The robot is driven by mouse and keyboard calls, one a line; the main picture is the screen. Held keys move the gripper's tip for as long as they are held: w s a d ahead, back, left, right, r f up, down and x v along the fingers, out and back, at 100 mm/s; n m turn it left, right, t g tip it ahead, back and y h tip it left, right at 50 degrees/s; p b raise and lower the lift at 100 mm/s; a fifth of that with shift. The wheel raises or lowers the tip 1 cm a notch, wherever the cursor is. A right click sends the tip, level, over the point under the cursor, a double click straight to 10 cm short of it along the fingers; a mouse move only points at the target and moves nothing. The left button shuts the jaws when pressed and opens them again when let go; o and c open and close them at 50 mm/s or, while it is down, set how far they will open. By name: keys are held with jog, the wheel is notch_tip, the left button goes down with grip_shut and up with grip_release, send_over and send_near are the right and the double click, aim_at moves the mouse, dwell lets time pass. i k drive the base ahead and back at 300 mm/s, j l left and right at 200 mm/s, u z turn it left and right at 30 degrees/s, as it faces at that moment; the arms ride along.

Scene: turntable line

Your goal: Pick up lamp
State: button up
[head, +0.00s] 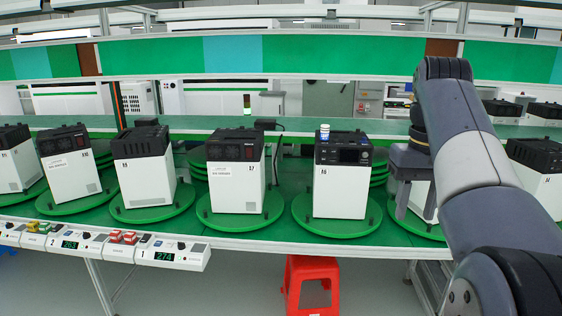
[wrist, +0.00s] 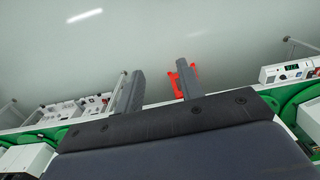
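I cannot identify the lamp with certainty. A small white cylinder with a blue top (head: 324,133) stands upright on a black-and-white machine (head: 341,190), near the middle of the head view. A small stack light with green and yellow bands (head: 247,104) stands farther back. My gripper (head: 415,208) is at the right of the head view, pointing down in front of a white machine, well to the right of the small cylinder. In the wrist view my gripper (wrist: 160,72) shows two fingers spread apart with nothing between them. Neither small object shows in the wrist view.
Several black-topped white machines stand on round green turntables (head: 239,225) along the green bench. Control boxes with digital displays (head: 172,254) line the front edge at left. A red stool (head: 311,275) stands on the floor; it also shows in the wrist view (wrist: 174,88).

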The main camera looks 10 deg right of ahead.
aim_at(324, 136)
jog(key=i+l, duration=0.1)
jog(key=i, duration=0.45)
jog(key=i+l, duration=0.1)
jog(key=i, duration=0.4)
jog(key=i+l+u, duration=0.1)
jog(key=i, duration=0.45)
jog(key=i+l, duration=0.15)
jog(key=i, duration=0.4)
jog(key=i+l, duration=0.15)
jog(key=i, duration=0.4)
jog(key=u, duration=0.05)
